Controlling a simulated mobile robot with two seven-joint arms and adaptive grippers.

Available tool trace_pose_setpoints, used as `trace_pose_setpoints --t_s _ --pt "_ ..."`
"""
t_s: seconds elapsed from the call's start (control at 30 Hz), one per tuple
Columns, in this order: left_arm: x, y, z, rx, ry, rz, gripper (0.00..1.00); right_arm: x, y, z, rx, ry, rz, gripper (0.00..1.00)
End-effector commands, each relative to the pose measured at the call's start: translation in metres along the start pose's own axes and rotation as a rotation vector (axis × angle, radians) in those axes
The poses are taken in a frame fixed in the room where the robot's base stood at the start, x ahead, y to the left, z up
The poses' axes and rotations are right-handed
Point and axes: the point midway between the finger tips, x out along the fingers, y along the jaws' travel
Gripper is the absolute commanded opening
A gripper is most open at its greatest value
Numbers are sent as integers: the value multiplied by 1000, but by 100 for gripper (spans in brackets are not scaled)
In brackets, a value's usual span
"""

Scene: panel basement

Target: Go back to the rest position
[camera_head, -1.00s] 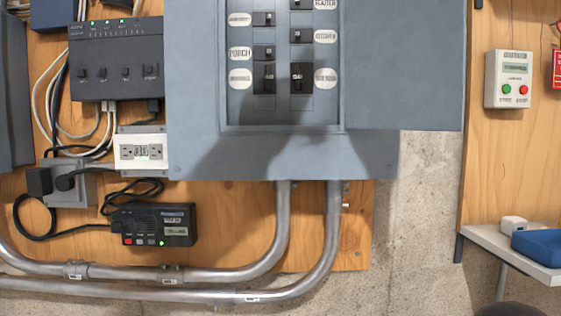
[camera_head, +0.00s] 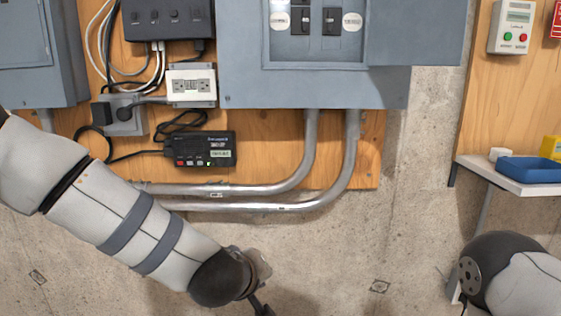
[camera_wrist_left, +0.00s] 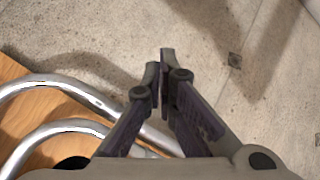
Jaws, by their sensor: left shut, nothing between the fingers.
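My left arm comes in from the left in the head view and reaches down to the bottom edge, in front of the concrete wall. Only the top of my left gripper (camera_head: 262,306) shows there, cut off by the frame. In the left wrist view my left gripper (camera_wrist_left: 160,72) is shut and empty, its two fingertips together, with bare concrete behind them. A rounded part of my right arm shows at the lower right of the head view. My right gripper is out of frame.
A grey breaker panel (camera_head: 420,35) hangs at the top. Metal conduits (camera_head: 310,150) bend below it, also in the left wrist view (camera_wrist_left: 40,85). A black device (camera_head: 200,148) and outlet box (camera_head: 192,85) are on the wood board. A shelf (camera_head: 500,178) holds a blue tray (camera_head: 530,168).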

Motion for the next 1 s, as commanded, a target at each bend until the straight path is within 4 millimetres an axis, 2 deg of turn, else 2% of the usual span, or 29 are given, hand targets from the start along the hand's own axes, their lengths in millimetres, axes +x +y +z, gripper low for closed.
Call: trace_pose_setpoints --t_s 0.03,0.1,0.17,0.2,0.23,0.3,0.4,0.5,0.6,0.67,0.9,0.93,1.0 --pt "9 -39 31 56 -54 -50 0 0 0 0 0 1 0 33" --pt "13 -94 74 137 -138 -112 0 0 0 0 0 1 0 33" --pt "8 -142 110 201 -220 -162 0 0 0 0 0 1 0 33" --pt "1 -174 133 241 -279 -195 0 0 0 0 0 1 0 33" --pt "-7 -197 151 270 -327 -218 0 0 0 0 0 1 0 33" --pt "-32 -250 189 329 -443 -272 0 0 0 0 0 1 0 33" --pt "-80 -314 234 395 -611 -342 0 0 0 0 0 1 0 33" --pt "-127 -358 263 433 -752 -394 0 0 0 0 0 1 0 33" --pt "-160 -381 278 451 -842 -425 0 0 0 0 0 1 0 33" --pt "-171 -388 282 455 -871 -436 0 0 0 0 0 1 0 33" --pt "-176 -391 284 456 -883 -439 0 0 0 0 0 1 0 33" --pt "-175 -391 284 456 -882 -439 0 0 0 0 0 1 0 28" --pt "-175 -390 283 456 -882 -439 0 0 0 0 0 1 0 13"
